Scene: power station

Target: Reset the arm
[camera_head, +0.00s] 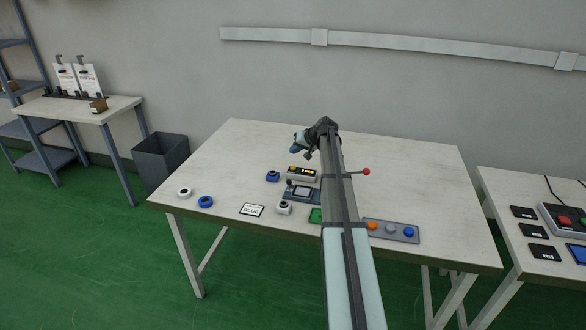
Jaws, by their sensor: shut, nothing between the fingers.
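My arm reaches up over the middle of the white table (420,170). My gripper (308,154) is at the arm's far end, above the table's back middle part, and looks shut and empty. Its fingers are small in this view. It hangs above and behind a yellow-and-black device (302,174), apart from it as far as I can tell. My arm hides part of the table behind it.
Around the arm lie a grey device with a screen (301,192), a red-knobbed lever (366,171), a "BLUE" card (251,210), a green piece (315,215), a button panel (391,230) and several blue and white round parts. The table's back left is clear. A bin (161,157) stands left.

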